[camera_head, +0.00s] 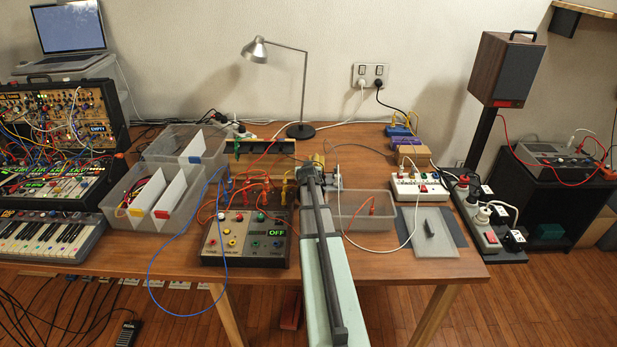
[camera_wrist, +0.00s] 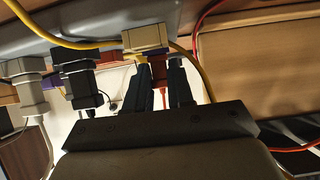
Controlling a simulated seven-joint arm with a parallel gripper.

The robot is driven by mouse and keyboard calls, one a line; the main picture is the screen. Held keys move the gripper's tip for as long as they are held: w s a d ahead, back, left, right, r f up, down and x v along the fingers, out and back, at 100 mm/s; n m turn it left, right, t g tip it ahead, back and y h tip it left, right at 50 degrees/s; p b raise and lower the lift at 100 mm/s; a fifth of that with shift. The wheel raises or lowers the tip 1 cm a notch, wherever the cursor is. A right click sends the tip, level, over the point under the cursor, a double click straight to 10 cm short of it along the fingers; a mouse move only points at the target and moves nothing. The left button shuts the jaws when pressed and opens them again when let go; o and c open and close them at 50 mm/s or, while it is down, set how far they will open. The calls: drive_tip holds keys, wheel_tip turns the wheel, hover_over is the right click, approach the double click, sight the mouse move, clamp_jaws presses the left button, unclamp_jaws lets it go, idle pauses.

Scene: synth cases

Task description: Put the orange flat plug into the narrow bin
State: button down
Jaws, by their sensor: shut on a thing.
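My gripper (camera_wrist: 160,72) is shut on a dark reddish plug-like piece (camera_wrist: 158,70), mostly hidden between the fingers; a red strip runs down behind it. I cannot tell whether this is the orange flat plug. A tan plug (camera_wrist: 146,38) with a yellow cable is right at the fingertips, and it overlaps the held piece in the wrist view. In the head view my gripper (camera_head: 318,170) is above the back middle of the table, its jaws unclear. A small clear bin (camera_head: 378,222) stands right of my arm with a red plug inside. Which bin is the narrow one is unclear.
A clear bin with white dividers (camera_head: 135,219) and another clear bin (camera_head: 205,148) stand at left. A panel with jacks (camera_head: 245,238) is left of my arm. A white power strip (camera_head: 420,187) and grey mat (camera_head: 445,245) are at right. Loose cables cross the table.

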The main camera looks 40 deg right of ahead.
drive_tip(key=shift+r, duration=1.9)
